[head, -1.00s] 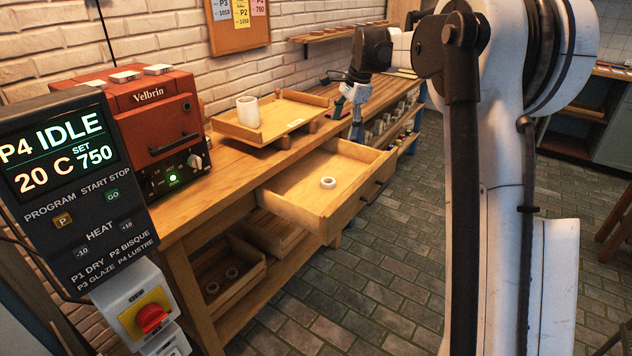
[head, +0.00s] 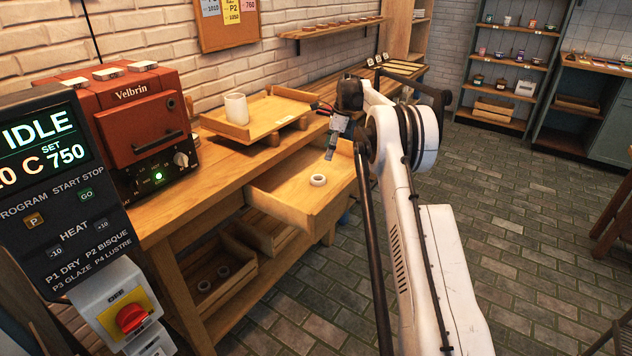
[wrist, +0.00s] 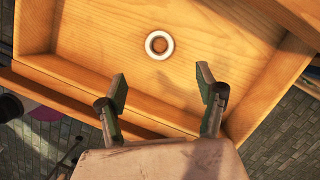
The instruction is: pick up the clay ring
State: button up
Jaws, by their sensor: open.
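The clay ring (head: 318,180) is small and white and lies flat on the floor of the open wooden drawer (head: 280,192). In the wrist view the ring (wrist: 148,45) shows whole, with wood showing through its hole. My gripper (head: 331,154) is above the drawer's far right part, up and to the right of the ring in the head view. In the wrist view my gripper (wrist: 163,92) has its two fingers wide apart with nothing between them. The ring lies beyond the fingertips and is not touched.
The drawer's side walls and front rise around the ring. On the workbench (head: 215,178) are a wooden tray (head: 262,130) with a white cylinder (head: 236,108) and a red kiln (head: 125,115). The drawer floor around the ring is clear.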

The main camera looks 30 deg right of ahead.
aim_at(318, 178)
jog(key=b+x, duration=0.2)
jog(key=x, duration=1)
jog(key=shift+w+a+f, duration=0.1)
jog(key=shift+a+f, duration=0.1)
jog(key=shift+f, duration=0.05)
jog(key=shift+r, duration=0.1)
jog(key=c, duration=1.2)
jog(key=shift+c, duration=0.2)
